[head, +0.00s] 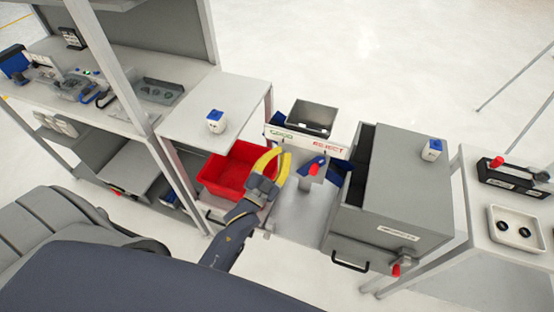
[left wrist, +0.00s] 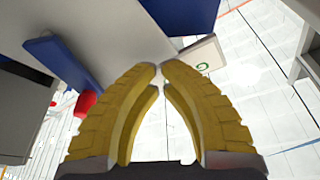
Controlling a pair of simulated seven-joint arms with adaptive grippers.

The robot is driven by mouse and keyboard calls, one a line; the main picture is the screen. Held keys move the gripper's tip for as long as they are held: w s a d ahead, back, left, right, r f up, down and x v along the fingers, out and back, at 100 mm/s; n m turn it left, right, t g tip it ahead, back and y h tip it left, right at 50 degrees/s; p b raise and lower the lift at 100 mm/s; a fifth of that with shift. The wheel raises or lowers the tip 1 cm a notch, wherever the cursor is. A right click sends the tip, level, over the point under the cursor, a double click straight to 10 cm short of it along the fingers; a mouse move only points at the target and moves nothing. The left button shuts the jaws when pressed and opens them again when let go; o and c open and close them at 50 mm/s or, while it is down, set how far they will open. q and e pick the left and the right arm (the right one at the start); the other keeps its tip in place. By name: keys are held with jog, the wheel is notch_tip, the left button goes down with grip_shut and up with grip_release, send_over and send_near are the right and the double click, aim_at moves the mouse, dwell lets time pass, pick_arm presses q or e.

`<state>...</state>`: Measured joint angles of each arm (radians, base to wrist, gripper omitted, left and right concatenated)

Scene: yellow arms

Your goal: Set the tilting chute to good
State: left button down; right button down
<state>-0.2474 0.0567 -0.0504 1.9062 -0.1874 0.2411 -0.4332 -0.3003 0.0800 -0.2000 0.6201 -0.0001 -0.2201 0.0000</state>
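The tilting chute stands at the middle of the head view, with a blue part (head: 309,163) and a red knob (head: 314,169) in front of a white sign (head: 303,139) reading GOOD at left and REJECT at right. I cannot tell which way it is tilted. My left gripper (head: 285,153), with yellow fingers, is left of the red knob and apart from it. In the left wrist view its fingertips (left wrist: 160,68) nearly meet with nothing between them. The red knob (left wrist: 85,103) and blue plate (left wrist: 60,62) show at left there, and the sign's green letter (left wrist: 203,67) at right. My right gripper is out of view.
A red bin (head: 225,172) sits left of my gripper, below a white table (head: 190,112). A grey bin (head: 312,115) stands behind the sign. A large grey cabinet (head: 405,190) stands close on the right. White cups with blue tops stand on the table and cabinet.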

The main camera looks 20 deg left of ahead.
aim_at(291, 135)
pick_arm(q)
jog(key=shift+x, duration=2.7)
jog(key=shift+w, duration=0.1)
